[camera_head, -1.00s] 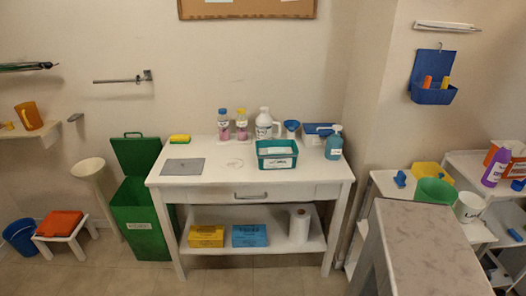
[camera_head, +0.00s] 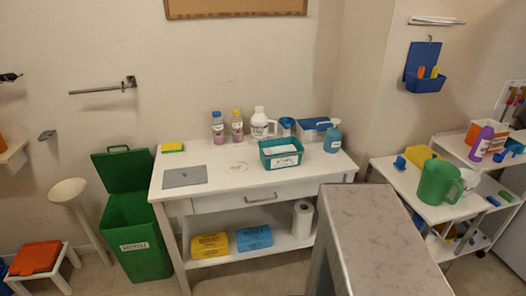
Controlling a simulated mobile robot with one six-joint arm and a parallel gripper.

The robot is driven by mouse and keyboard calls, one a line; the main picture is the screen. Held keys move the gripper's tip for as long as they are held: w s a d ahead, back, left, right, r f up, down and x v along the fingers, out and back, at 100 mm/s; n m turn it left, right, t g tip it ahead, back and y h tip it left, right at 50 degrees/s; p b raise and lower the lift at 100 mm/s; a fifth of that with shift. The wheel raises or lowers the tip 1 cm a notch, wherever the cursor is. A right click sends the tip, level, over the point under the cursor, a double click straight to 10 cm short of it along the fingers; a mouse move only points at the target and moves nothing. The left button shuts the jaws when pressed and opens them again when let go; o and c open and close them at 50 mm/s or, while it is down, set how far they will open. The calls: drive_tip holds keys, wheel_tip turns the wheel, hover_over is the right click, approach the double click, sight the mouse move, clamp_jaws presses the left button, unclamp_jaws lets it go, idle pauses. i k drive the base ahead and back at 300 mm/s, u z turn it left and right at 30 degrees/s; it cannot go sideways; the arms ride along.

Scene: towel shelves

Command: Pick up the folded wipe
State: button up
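I cannot tell for sure which thing is the folded wipe. A flat grey sheet (camera_head: 185,176) lies on the left part of the white table (camera_head: 222,181). A teal box (camera_head: 281,162) with a white label stands right of the table's middle, with something white (camera_head: 281,149) in its open top. An orange folded cloth (camera_head: 36,257) lies on a small white stool (camera_head: 62,282) at the lower left. My gripper is not in view.
A green bin (camera_head: 136,236) with its lid up stands left of the table. A grey-topped block (camera_head: 375,240) fills the lower middle right. A white cart (camera_head: 425,207) stands at right.

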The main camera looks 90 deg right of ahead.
sight(282, 149)
drive_tip(key=z, duration=0.05)
drive_tip(key=i, duration=1.2)
drive_tip(key=u, duration=0.25)
drive_tip(key=k, duration=0.15)
drive_tip(key=z, duration=2.65)
drive_tip(key=i, duration=0.4)
